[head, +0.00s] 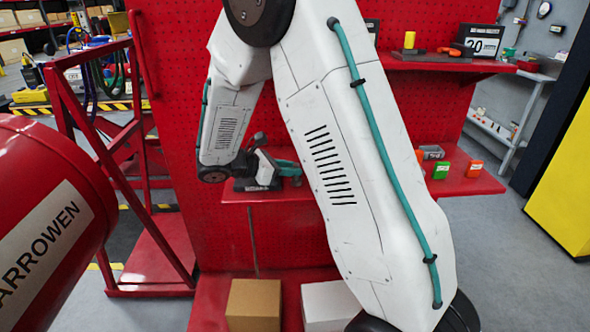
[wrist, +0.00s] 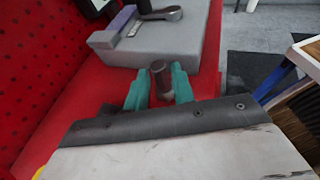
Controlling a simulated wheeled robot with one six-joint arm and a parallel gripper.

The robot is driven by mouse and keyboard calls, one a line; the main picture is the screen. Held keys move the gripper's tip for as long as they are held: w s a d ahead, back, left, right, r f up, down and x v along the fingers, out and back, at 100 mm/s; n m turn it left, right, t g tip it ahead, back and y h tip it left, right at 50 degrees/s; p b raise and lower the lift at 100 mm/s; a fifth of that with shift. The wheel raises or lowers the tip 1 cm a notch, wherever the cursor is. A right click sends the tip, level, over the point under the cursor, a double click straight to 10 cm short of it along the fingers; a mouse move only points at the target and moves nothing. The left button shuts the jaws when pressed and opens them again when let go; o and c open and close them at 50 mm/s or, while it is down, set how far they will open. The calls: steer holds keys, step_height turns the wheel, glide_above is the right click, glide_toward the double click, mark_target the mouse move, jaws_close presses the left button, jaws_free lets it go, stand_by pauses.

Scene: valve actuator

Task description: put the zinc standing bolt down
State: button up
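The zinc standing bolt (wrist: 160,78) shows in the wrist view as a short, dark brownish-grey cylinder, upright between the teal fingers of my gripper (wrist: 160,88). The fingers flank it closely on both sides and seem to touch it. Its lower end is hidden by my gripper's dark front edge, so I cannot tell whether it touches the surface below. In the head view my gripper (head: 290,168) is over the middle red shelf (head: 262,195), its teal fingers pointing right. The bolt cannot be made out there, as my arm covers much of this area.
A red pegboard (wrist: 45,65) rises at left. A cardboard box (head: 253,303) is below.

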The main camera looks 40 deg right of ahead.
steer(key=v, duration=0.9)
steer(key=shift+a, duration=0.25)
steer(key=shift+a+r, duration=0.15)
steer(key=shift+r, duration=0.1)
steer(key=s+r+m+y, duration=0.3)
steer(key=s+r+m, duration=0.1)
steer(key=s, duration=0.4)
steer(key=s+r+m+y, duration=0.4)
steer(key=s, duration=0.4)
steer(key=s+a+m+t+y, duration=0.2)
steer(key=s+a+m+y, duration=0.1)
steer(key=s, duration=0.3)
steer(key=s+a+m+t+y, duration=0.2)
steer(key=s+a+m+y, duration=0.1)
steer(key=s, duration=0.4)
steer(key=shift+s+r+m+y, duration=0.2)
steer(key=shift+r+m+y, duration=0.1)
steer(key=shift+m, duration=0.5)
